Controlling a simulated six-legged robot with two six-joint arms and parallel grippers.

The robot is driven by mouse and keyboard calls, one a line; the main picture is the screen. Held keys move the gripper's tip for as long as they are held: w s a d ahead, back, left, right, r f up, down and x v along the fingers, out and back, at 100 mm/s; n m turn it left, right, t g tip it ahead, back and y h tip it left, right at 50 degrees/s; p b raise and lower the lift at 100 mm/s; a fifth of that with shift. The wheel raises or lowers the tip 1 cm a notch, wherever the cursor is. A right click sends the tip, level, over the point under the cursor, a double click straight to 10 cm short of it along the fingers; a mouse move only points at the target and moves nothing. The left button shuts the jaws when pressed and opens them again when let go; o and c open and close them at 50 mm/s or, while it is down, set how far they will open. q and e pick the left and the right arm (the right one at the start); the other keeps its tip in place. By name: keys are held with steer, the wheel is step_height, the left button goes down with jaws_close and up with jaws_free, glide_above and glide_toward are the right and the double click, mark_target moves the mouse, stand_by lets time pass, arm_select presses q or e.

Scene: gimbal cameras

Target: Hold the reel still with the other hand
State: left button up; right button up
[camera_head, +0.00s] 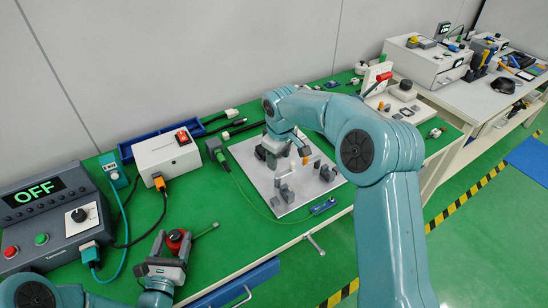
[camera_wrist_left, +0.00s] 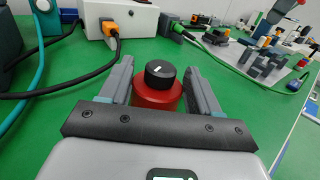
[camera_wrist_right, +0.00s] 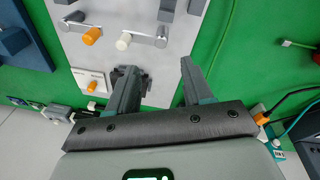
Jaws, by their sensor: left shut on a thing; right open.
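A red round body with a black knob on top (camera_wrist_left: 158,92) is the most reel-like thing I see. It stands on the green bench top and also shows in the head view (camera_head: 175,238). My left gripper (camera_wrist_left: 158,75) is shut on it, with one grey finger on each side; the gripper shows in the head view (camera_head: 170,250) too. My right gripper (camera_wrist_right: 158,68) is open and empty. In the head view it hangs over the grey plate (camera_head: 258,178), well to the right of the red body.
The grey plate carries several grey blocks and clamps. A white box (camera_head: 166,157) with an orange plug and a control unit reading OFF (camera_head: 45,215) stand to the left. A green cable (camera_head: 243,190) runs to the plate's front.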

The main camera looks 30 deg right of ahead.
step_height(320, 180, up, 4)
steer(key=n+g, duration=0.2)
steer(key=n, duration=1.1)
glide_above(173, 234)
steer(key=shift+y, duration=0.4)
step_height(173, 234, down, 11)
steer(key=shift+f, duration=0.2)
steer(key=c, duration=0.8)
